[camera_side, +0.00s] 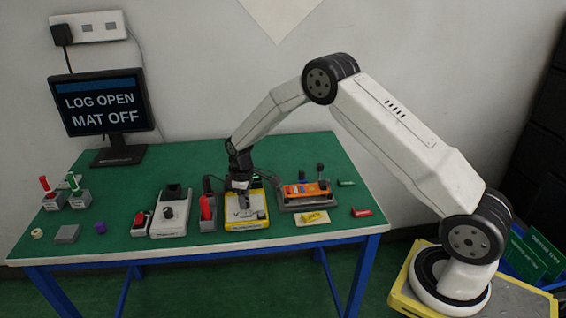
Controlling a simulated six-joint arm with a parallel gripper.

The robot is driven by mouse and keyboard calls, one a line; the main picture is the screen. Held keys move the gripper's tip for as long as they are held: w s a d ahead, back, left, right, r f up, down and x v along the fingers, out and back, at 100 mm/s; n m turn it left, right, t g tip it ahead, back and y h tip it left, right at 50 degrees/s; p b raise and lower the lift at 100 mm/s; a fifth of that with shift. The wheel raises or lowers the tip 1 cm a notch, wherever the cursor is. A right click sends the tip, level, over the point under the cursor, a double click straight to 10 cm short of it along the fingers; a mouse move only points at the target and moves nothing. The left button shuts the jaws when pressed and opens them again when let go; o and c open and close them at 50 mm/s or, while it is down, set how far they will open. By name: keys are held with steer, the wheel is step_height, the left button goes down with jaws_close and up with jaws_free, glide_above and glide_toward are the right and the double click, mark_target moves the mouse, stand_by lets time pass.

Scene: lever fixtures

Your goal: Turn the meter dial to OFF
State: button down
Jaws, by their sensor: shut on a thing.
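A yellow-edged device with a pale face (248,219), which looks like the meter, lies on the green table top right of centre. My gripper (243,201) points down over it from above. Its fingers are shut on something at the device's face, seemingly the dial. The dial itself is hidden by the fingers, and its pointer and any OFF mark are too small to read.
An orange unit (304,192) on a grey base is to the right. A monitor (101,102) reads "LOG OPEN MAT OFF".

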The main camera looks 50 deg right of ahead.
steer(key=shift+n, duration=0.5)
steer(key=shift+c, duration=2)
jaws_free()
steer(key=shift+r, duration=0.1)
steer(key=shift+r, duration=3.8)
steer(key=shift+s, duration=0.15)
